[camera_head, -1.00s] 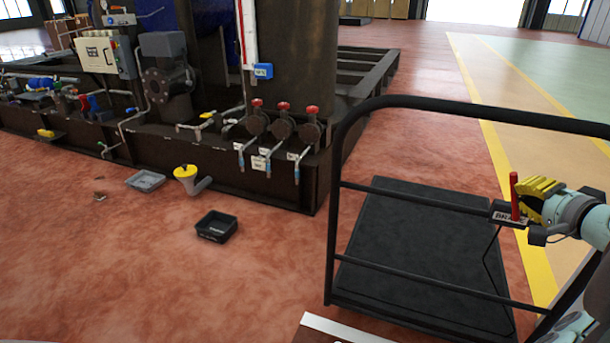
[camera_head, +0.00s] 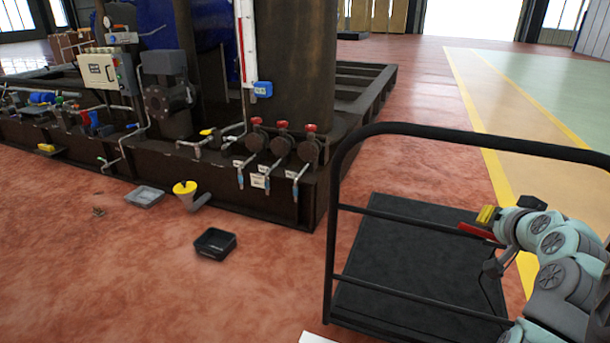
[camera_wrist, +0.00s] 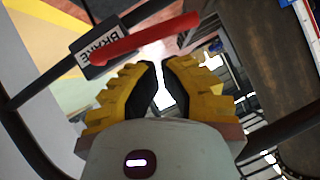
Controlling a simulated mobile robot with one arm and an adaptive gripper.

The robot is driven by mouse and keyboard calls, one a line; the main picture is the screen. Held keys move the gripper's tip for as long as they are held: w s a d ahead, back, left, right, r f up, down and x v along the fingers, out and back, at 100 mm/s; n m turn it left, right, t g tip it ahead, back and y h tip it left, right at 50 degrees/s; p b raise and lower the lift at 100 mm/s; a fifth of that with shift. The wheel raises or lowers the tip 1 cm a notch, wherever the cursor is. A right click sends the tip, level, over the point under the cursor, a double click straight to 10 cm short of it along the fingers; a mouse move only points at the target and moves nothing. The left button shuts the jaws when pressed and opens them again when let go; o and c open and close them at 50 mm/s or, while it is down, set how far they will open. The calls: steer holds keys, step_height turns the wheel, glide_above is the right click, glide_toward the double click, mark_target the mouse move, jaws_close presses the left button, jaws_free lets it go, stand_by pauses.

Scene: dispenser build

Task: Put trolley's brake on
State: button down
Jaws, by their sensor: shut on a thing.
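The trolley (camera_head: 335,240) stands at the right, with a black tubular handle frame and a flat dark deck (camera_head: 400,275). Its red brake lever (camera_head: 478,233) lies over almost flat, pointing left along the rail. In the wrist view the lever (camera_wrist: 135,38) crosses just ahead of my fingertips, beside the black box marked BRAKE (camera_wrist: 97,45). My gripper (camera_head: 487,214) with yellow fingers is at the lever; its fingertips (camera_wrist: 162,64) are closed to a narrow gap. The contact between fingers and lever is hard to see. The BRAKE label is hidden in the head view.
A dark skid with valves and pipes (camera_head: 270,195) fills the back left. A black tray (camera_head: 215,244), a grey tray (camera_head: 145,196) and a yellow funnel (camera_head: 185,188) are on the red floor. The trolley's upper bar (camera_head: 470,133) passes above my gripper. The deck is empty.

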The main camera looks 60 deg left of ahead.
steer(key=shift+d, duration=0.1)
steer(key=shift+w+d+f+b, duration=0.35)
steer(key=shift+w+d+b, duration=0.1)
steer(key=shift+d+b, duration=0.15)
steer(key=s+d+r+p, duration=0.4)
steer(key=s+d+r, duration=0.2)
steer(key=r, duration=0.3)
steer(key=shift+s+d+r, duration=0.15)
steer(key=shift+s+d, duration=0.05)
steer(key=shift+s, duration=0.15)
stand_by(0.3)
